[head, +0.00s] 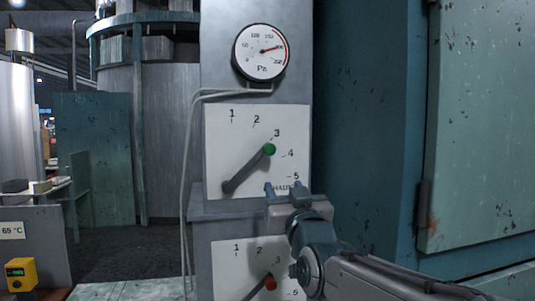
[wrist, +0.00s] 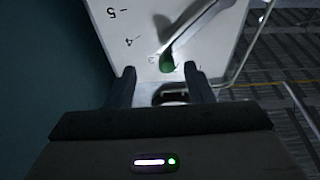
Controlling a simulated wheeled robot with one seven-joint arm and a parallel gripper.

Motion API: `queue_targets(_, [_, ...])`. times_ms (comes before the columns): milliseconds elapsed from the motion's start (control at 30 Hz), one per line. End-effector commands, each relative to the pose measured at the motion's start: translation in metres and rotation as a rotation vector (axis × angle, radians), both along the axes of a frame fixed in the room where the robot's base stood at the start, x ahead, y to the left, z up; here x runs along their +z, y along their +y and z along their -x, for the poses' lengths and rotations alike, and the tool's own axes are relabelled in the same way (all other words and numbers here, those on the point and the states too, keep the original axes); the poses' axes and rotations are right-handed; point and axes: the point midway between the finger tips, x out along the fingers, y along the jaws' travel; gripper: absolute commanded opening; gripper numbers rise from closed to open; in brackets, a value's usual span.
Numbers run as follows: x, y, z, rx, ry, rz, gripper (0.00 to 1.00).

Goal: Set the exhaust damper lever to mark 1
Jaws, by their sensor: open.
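The exhaust damper lever (head: 247,170) is a grey bar with a green knob (head: 270,149) on the upper white plate (head: 222,150). The plate has marks 1 to 5, and its label is partly hidden, with "HAUST" showing. The lever points up and right, between 3 and 4 and nearer 3. My gripper (head: 284,188) is open and empty, just below and right of the knob in the head view. In the wrist view my gripper (wrist: 160,72) has its fingers apart, with the green knob (wrist: 167,63) just beyond and between the tips. I cannot tell whether they touch.
A lower plate (head: 225,265) carries a second lever with a red knob (head: 271,283). A pressure gauge (head: 259,53) sits above the plates. A cable (head: 186,170) hangs left of the column. A teal cabinet (head: 480,130) stands close on the right.

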Motion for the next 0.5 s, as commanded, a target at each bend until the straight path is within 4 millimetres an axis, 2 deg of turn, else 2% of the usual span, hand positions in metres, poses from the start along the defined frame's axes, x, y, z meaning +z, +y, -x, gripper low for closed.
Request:
queue_targets(100, [0.02, 0.007, 0.002, 0.006, -0.084, -0.025, 0.48])
queue_targets(267, [0.031, 0.011, -0.004, 0.007, -0.116, -0.036, 0.48])
queue_targets(500, [0.046, 0.02, -0.036, 0.006, -0.112, -0.034, 0.48])
